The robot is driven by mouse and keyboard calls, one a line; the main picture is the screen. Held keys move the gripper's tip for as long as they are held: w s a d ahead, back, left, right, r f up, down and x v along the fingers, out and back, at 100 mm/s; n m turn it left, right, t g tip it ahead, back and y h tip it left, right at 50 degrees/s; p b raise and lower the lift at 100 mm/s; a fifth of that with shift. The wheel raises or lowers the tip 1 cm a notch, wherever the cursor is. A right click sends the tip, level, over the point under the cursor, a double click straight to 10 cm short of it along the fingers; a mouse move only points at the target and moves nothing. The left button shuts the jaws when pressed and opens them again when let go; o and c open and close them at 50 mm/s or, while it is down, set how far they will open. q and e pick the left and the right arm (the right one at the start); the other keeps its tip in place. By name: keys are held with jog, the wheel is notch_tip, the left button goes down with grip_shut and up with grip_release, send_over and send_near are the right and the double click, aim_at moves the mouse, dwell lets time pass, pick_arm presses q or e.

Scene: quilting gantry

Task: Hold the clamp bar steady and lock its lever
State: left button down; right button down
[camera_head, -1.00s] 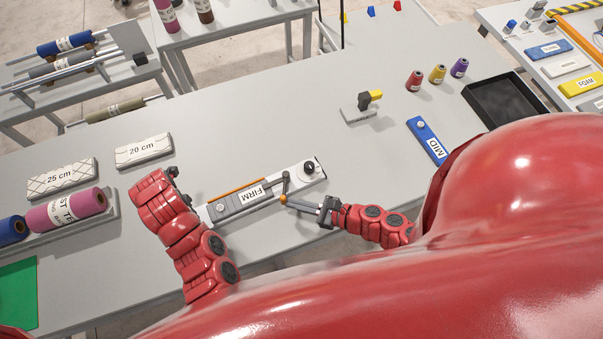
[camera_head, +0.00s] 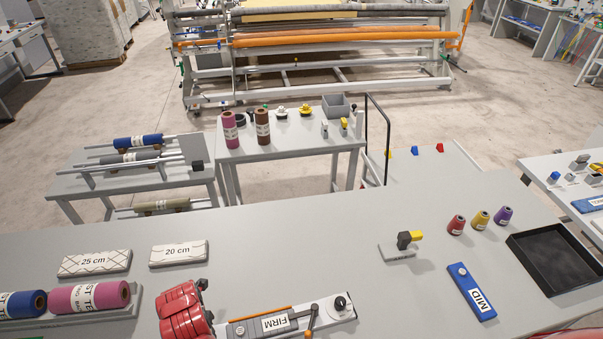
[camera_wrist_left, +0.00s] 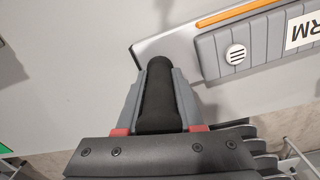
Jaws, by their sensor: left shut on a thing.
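The clamp bar (camera_head: 243,329), pale with a grey insert labelled FIRM and an orange strip, lies on the table at the bottom of the head view. A dark round knob (camera_head: 340,302) sits at its right end. In the left wrist view my left gripper (camera_wrist_left: 155,85) is shut on a black grip (camera_wrist_left: 157,105) beside the silver end of the bar (camera_wrist_left: 172,45).
A grey block with a yellow-topped handle (camera_head: 400,250), a blue MID bar (camera_head: 472,291), several thread cones (camera_head: 480,220) and a black tray (camera_head: 552,258) stand to the right. White 25 cm (camera_head: 95,263) and 20 cm (camera_head: 178,253) blocks lie left. The table behind the bar is clear.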

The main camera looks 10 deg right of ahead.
pick_arm(q)
jog(key=shift+c, duration=2.3)
grip_release()
jog(key=shift+w+r, duration=0.1)
